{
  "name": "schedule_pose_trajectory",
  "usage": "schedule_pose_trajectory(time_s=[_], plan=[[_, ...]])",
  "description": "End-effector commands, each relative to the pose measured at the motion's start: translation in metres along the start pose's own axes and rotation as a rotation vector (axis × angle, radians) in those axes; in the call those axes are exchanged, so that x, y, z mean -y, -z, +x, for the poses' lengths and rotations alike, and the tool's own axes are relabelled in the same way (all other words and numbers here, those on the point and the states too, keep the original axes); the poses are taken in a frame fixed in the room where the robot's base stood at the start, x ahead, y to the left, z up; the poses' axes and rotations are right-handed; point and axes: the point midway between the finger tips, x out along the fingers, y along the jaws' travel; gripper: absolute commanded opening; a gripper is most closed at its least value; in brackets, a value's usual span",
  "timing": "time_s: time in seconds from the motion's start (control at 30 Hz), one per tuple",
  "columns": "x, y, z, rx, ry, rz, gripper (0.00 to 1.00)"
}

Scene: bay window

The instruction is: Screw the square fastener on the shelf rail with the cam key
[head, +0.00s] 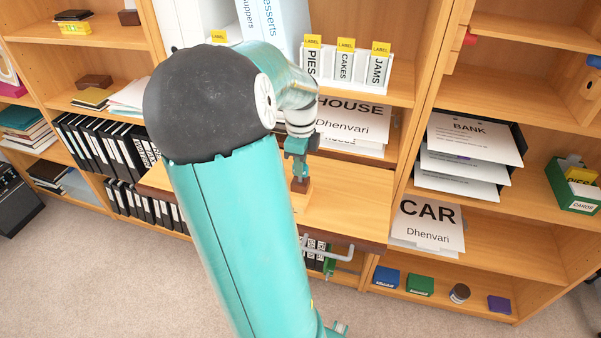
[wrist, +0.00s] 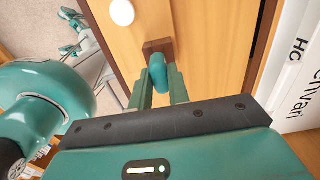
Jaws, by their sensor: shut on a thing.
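My gripper (wrist: 159,88) has its two teal fingers on either side of a rounded teal piece (wrist: 157,72), shut on it. This piece looks like the handle of the cam key. A small brown block (wrist: 152,47) is just beyond it on the wooden desk surface; I cannot tell whether the piece is still seated in the block. In the head view my gripper (head: 299,165) points down over the desk, with the brown block (head: 300,186) directly under its fingertips. I cannot make out the square fastener or the shelf rail for certain.
A white round disc (wrist: 122,12) is on the wood near the block. A HOUSE paper stack (head: 350,120) is behind my gripper and a CAR stack (head: 430,222) is to the right. The desk top (head: 355,195) right of my gripper is clear. A red peg (head: 470,39) is on an upright.

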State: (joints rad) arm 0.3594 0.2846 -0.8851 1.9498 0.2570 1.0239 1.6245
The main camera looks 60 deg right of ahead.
Motion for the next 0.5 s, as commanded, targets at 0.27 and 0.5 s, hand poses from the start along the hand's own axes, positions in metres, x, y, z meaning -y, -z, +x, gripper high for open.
schedule_pose_trajectory(time_s=[0.27, 0.5], plan=[[0.001, 0.000, -0.020, 0.002, 0.003, 0.000, 0.00], [0.000, -0.001, -0.037, 0.002, 0.002, 0.000, 0.00]])
